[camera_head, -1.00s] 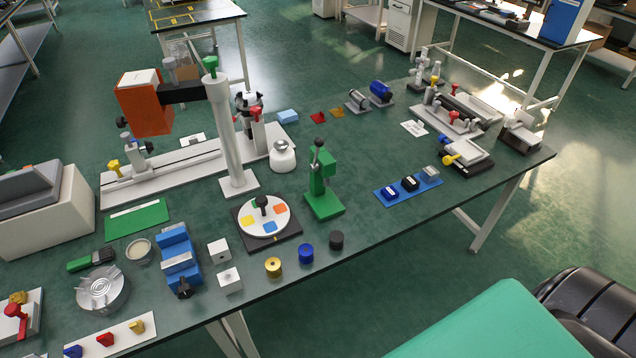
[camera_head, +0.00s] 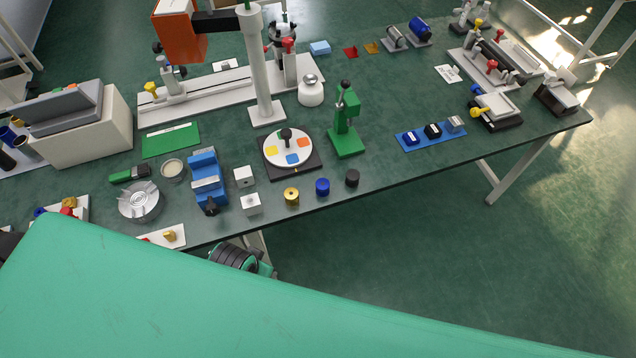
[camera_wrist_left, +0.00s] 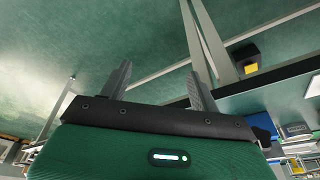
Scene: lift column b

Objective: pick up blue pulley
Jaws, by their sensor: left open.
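The blue pulley (camera_head: 322,187) is a small upright blue cylinder near the front edge of the green bench. It stands between a brass-yellow pulley (camera_head: 291,196) on its left and a black pulley (camera_head: 352,178) on its right, apart from both. My left gripper (camera_wrist_left: 158,75) shows in the left wrist view with its two grey fingers spread and nothing between them. Behind the fingers are green floor and bench legs. I cannot make out the blue pulley in that view. My left gripper's fingers are not visible in the head view, and my right gripper is not in view.
A round dial plate (camera_head: 288,149) and a green press (camera_head: 346,130) stand behind. A yellow-and-black box (camera_wrist_left: 247,58) shows in the wrist view.

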